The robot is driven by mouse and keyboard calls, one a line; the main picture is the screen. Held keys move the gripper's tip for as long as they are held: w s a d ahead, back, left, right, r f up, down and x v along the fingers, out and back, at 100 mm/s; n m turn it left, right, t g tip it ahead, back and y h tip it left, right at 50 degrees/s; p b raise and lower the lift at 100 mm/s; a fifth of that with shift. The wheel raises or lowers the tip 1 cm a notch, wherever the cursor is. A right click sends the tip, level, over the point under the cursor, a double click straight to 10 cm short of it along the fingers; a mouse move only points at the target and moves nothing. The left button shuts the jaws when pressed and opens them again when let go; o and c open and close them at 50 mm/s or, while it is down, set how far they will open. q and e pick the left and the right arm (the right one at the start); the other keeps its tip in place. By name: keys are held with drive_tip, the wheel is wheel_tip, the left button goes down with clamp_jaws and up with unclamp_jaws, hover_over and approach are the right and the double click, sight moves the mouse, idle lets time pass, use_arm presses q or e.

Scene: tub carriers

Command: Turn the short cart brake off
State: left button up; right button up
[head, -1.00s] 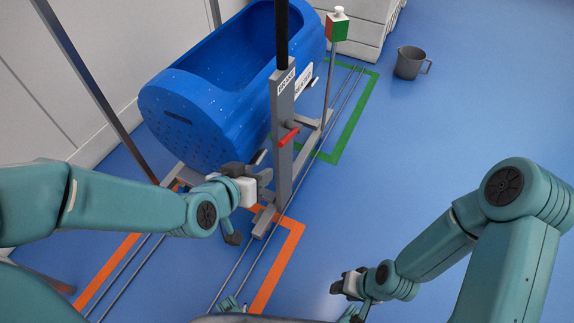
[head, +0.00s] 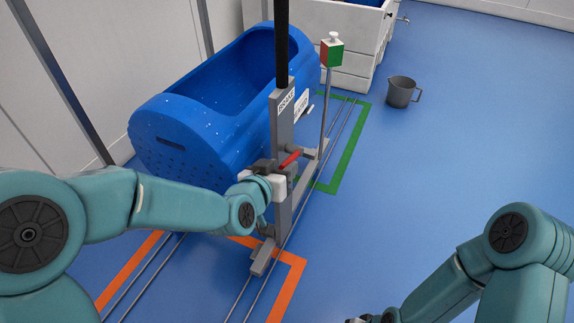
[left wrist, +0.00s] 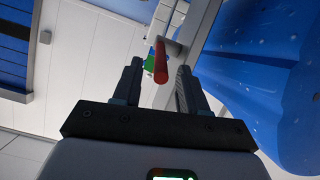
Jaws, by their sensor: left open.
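The cart carries a blue tub (head: 185,130) on a frame that stands on floor rails. A grey post with a BRAKE label (head: 284,110) rises at the cart's near side. The red brake handle (head: 290,159) sticks out from this post. My left gripper (head: 268,170) is open at the post, right beside the handle. In the left wrist view the red handle (left wrist: 160,65) lies between the two open fingers (left wrist: 157,88), near their tips; I cannot tell if they touch it. My right gripper (head: 362,320) is mostly cut off at the bottom edge.
A post with a red, green and white box (head: 332,53) stands beyond the brake post. A grey mug (head: 401,92) stands on the floor at the right. A white cabinet (head: 352,70) is at the back. Orange and green lines mark the floor.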

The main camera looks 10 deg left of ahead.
sight(288, 160)
use_arm(q)
drive_tip(key=shift+x, duration=2.1)
clamp_jaws()
drive_tip(key=r+g+p, duration=0.1)
drive_tip(key=r+p, duration=0.1)
drive_tip(key=p, duration=0.4)
drive_tip(key=shift+w, duration=0.15)
drive_tip(key=g+p, duration=0.2)
drive_tip(key=p, duration=0.9)
drive_tip(key=w+r+g+y+p, duration=0.1)
drive_tip(key=p, duration=0.9)
drive_tip(key=w+r+g+y+p, duration=0.1)
drive_tip(key=g+p, duration=0.1)
drive_tip(key=p, duration=0.9)
drive_tip(key=shift+d+g+p, duration=0.3)
drive_tip(key=shift+d+p, duration=0.05)
drive_tip(key=shift+d, duration=0.05)
drive_tip(key=shift+w+f+p, duration=0.15)
drive_tip(key=shift+p, duration=0.8)
unclamp_jaws()
